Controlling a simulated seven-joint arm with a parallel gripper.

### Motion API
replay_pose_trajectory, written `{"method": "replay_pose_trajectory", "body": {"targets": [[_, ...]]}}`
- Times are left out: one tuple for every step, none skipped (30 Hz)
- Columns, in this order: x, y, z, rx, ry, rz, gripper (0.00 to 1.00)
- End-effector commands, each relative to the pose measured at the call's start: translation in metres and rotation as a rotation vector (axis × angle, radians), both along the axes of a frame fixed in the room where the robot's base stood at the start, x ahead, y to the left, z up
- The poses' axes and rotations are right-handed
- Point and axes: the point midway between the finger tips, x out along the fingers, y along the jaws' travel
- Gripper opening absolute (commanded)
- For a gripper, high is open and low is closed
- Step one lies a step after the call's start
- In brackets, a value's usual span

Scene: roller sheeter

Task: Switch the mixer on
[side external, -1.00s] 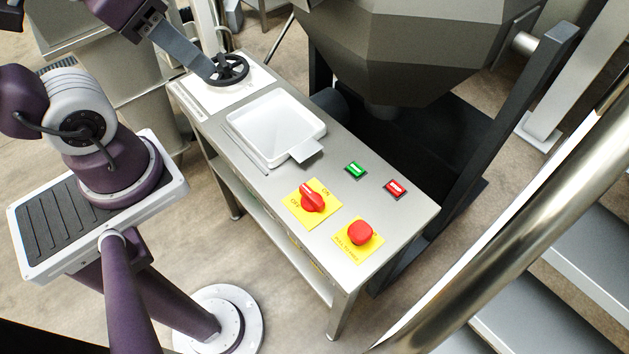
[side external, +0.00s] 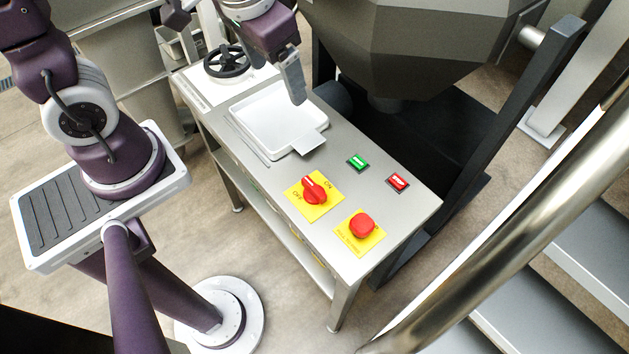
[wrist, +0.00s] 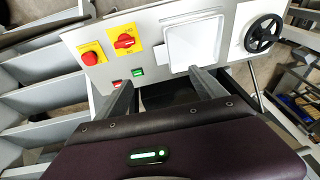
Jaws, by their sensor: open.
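The control table (side external: 400,215) carries a green button (side external: 358,162) and a red button (side external: 397,182) near its far right edge. A red rotary switch (side external: 315,190) sits on a yellow ON/OFF plate; which mark it points to is unclear. A red mushroom button (side external: 362,226) sits on another yellow plate. All four also show in the wrist view, with the green button (wrist: 138,71) just beyond my fingertips. My gripper (side external: 293,88) is above the table beside the white tray, up and left of the green button. In the wrist view my gripper (wrist: 160,77) is open, fingers apart and empty.
The white tray (side external: 240,122) and a black handwheel (side external: 226,61) occupy the table's left part. A large dark hopper (side external: 420,45) hangs behind the table. A metal rail (side external: 500,230) and stairs stand at right. The air above the buttons is clear.

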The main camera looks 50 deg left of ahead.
Motion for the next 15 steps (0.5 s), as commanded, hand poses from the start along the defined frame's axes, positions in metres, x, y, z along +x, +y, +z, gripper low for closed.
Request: {"method": "replay_pose_trajectory", "body": {"targets": [[0.009,-0.012,-0.028,-0.002,0.057,-0.013,0.80],[0.014,-0.020,-0.044,-0.007,0.083,-0.018,0.80],[0.018,-0.030,-0.066,-0.019,0.115,-0.021,0.80],[0.020,-0.038,-0.081,-0.028,0.138,-0.024,0.80],[0.020,-0.045,-0.095,-0.039,0.159,-0.025,0.80],[0.019,-0.054,-0.112,-0.052,0.185,-0.026,0.80],[0.018,-0.059,-0.123,-0.062,0.201,-0.026,0.80],[0.017,-0.064,-0.132,-0.071,0.215,-0.024,0.80],[0.015,-0.069,-0.141,-0.079,0.231,-0.024,0.80],[0.013,-0.072,-0.147,-0.085,0.240,-0.024,0.80],[0.012,-0.074,-0.151,-0.089,0.246,-0.021,0.80],[0.011,-0.076,-0.156,-0.091,0.251,-0.021,0.80],[0.011,-0.077,-0.160,-0.093,0.253,-0.021,0.80],[0.011,-0.077,-0.164,-0.093,0.254,-0.019,0.80],[0.011,-0.077,-0.172,-0.092,0.255,-0.021,0.80]]}}
